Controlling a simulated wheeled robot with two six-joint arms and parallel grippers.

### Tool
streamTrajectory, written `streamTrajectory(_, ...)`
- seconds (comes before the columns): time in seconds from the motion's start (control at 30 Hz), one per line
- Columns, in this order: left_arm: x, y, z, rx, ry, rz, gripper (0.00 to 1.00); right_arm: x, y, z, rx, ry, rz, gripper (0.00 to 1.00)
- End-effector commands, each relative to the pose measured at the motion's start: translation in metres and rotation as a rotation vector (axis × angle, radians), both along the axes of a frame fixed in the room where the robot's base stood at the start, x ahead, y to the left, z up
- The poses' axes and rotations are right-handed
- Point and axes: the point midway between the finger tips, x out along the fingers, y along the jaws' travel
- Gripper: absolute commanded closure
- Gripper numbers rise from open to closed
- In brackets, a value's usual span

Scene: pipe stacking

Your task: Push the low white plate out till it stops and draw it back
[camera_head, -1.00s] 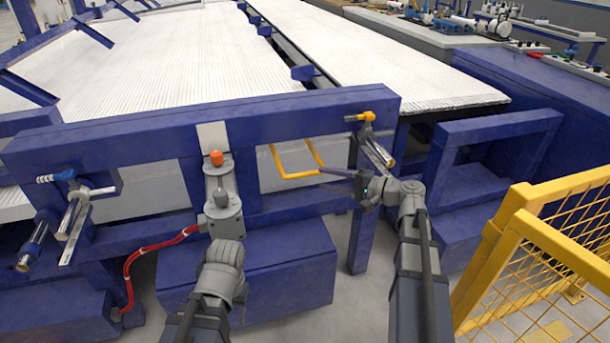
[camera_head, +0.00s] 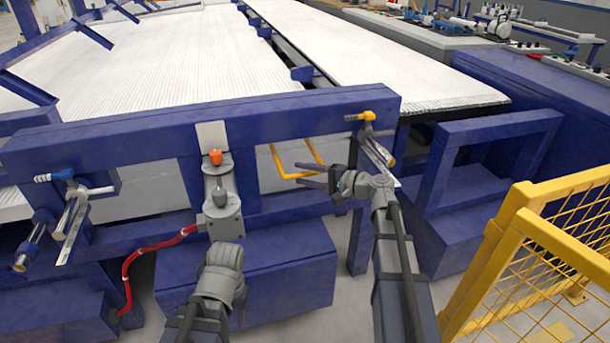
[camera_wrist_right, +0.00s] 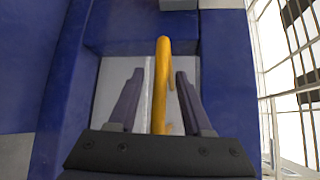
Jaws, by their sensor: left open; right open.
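A yellow bent-bar handle (camera_head: 292,176) stands out below the blue cross-beam in the head view. My right gripper (camera_head: 309,176) is open at its right end. In the right wrist view the yellow handle (camera_wrist_right: 162,62) runs between the two open fingers of my right gripper (camera_wrist_right: 158,84), with a gap on both sides. A pale surface (camera_wrist_right: 191,72) lies behind the bar; I cannot tell if it is the low white plate. My left wrist (camera_head: 221,259) is below the grey fixture in the head view; its fingers are not seen.
The blue cross-beam (camera_head: 300,112) spans above the handle. A grey cylinder fixture (camera_head: 220,218) with an orange knob (camera_head: 215,157) and a red hose (camera_head: 150,250) stands left. A metal rod with a yellow end (camera_head: 366,117) is right. A yellow mesh fence (camera_head: 560,250) bounds the right side.

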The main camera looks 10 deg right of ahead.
Motion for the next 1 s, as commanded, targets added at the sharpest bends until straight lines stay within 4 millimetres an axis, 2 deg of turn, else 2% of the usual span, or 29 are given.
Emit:
streamTrajectory(0.07,0.0,0.0,0.0,0.0,0.0,0.0,0.52,-0.0001,0.0,0.0,0.0,0.0,0.0,0.53)
streamTrajectory(0.5,0.0,0.0,0.0,0.0,0.0,0.0,0.52,-0.0003,-0.0002,0.0,0.0,0.0,0.0,1.0)
streamTrajectory(1.0,0.0,0.0,0.0,0.0,0.0,0.0,0.52,-0.0004,-0.0002,-0.0002,-0.001,0.001,0.0,1.0)
